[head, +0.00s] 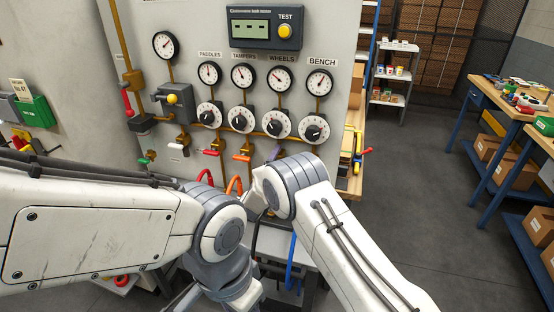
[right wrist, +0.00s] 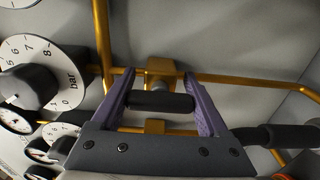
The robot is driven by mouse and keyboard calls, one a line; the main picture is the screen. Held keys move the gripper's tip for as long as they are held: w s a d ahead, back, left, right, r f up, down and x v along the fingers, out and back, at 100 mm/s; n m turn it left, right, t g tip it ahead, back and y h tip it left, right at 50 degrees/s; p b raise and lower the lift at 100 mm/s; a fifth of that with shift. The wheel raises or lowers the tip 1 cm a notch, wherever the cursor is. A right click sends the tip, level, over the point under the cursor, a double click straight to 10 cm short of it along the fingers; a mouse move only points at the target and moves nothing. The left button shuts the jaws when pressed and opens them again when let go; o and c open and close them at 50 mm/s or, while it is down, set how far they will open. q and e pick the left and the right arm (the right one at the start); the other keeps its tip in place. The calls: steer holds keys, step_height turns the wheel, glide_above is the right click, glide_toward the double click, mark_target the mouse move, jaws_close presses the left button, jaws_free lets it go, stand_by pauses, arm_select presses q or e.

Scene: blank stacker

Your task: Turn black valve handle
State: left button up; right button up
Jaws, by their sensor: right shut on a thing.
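In the right wrist view the black valve handle (right wrist: 161,102) is a short dark cylinder in front of a brass fitting. My right gripper (right wrist: 158,84) has its two purple fingers on either end of the handle and is shut on it. In the head view a purple part of my right gripper (head: 274,153) shows below the wheels dial, just beyond my grey wrist. The handle itself is hard to make out there. My left arm comes in from the left, and its fingers are not seen.
A panel (head: 220,40) carries several gauges and dials. Red (head: 211,152) and orange (head: 241,158) handles sit left of my right gripper. Brass pipes (right wrist: 235,77) run close around the fingers. Another dark grip (right wrist: 285,135) is at right. Open floor (head: 410,200) lies right.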

steer(key=shift+a, duration=0.1)
stand_by(0.3)
steer(key=o, duration=1.2)
steer(key=shift+o, duration=0.2)
steer(key=shift+s, duration=0.15)
steer(key=b+v, duration=0.2)
steer(key=v, duration=0.8)
steer(key=shift+r, duration=0.1)
